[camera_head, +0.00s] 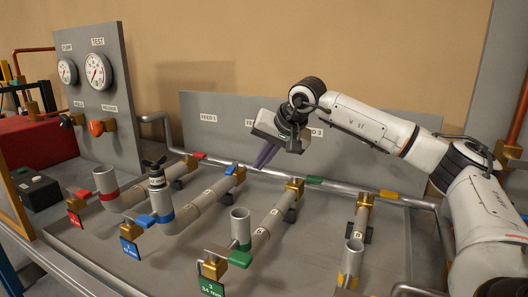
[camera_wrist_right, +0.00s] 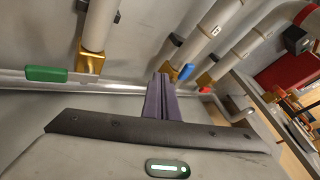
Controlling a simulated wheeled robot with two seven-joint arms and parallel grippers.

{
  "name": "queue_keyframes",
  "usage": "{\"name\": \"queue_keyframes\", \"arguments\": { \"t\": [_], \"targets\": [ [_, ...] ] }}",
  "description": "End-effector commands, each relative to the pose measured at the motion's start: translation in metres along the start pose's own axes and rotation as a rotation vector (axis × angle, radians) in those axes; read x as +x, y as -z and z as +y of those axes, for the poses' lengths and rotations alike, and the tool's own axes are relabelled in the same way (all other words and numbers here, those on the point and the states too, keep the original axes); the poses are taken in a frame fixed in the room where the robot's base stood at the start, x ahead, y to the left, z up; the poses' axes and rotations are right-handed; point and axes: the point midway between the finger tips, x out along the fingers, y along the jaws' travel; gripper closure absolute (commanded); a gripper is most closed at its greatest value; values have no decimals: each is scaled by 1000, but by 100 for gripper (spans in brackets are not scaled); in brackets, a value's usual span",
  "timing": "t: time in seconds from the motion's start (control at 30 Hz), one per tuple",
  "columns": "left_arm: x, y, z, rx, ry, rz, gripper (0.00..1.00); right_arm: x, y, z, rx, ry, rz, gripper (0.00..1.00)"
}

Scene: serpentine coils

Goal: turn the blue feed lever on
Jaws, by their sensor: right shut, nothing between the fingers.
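The blue feed lever (camera_head: 231,169) sits at the brass valve (camera_head: 240,176) on the back rail, at the far end of the blue-tagged coil. It also shows in the right wrist view (camera_wrist_right: 186,72), just right of my fingertips. My right gripper (camera_head: 262,163) points down with its purple fingers shut and empty, just right of the blue lever. In the right wrist view a small gap shows between the fingers (camera_wrist_right: 160,85) and the lever; I cannot tell the depth. A second blue lever (camera_head: 146,220) is at the coil's front end. My left gripper is out of view.
On the back rail are red (camera_head: 199,155), green (camera_head: 314,180) and yellow (camera_head: 389,194) levers. Upright pipe stubs stand in front, including one by the green front lever (camera_head: 239,259). A gauge panel (camera_head: 98,90) stands at left. A grey back panel (camera_head: 370,145) rises behind the rail.

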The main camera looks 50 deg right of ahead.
Motion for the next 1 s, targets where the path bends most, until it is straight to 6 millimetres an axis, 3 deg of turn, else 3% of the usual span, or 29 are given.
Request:
{"name": "queue_keyframes", "arguments": {
  "t": [0.17,0.3,0.5,0.87,1.0],
  "targets": [
    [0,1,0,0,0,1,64,38,0,0,-1,-1,0,100],
    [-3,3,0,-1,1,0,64,46,0,-23,-2,3,1,100],
    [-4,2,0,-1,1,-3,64,54,1,-34,0,0,1,100],
    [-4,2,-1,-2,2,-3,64,54,0,-36,0,1,1,100],
    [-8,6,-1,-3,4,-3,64,58,-6,-54,-17,9,-9,100]
  ]
}}
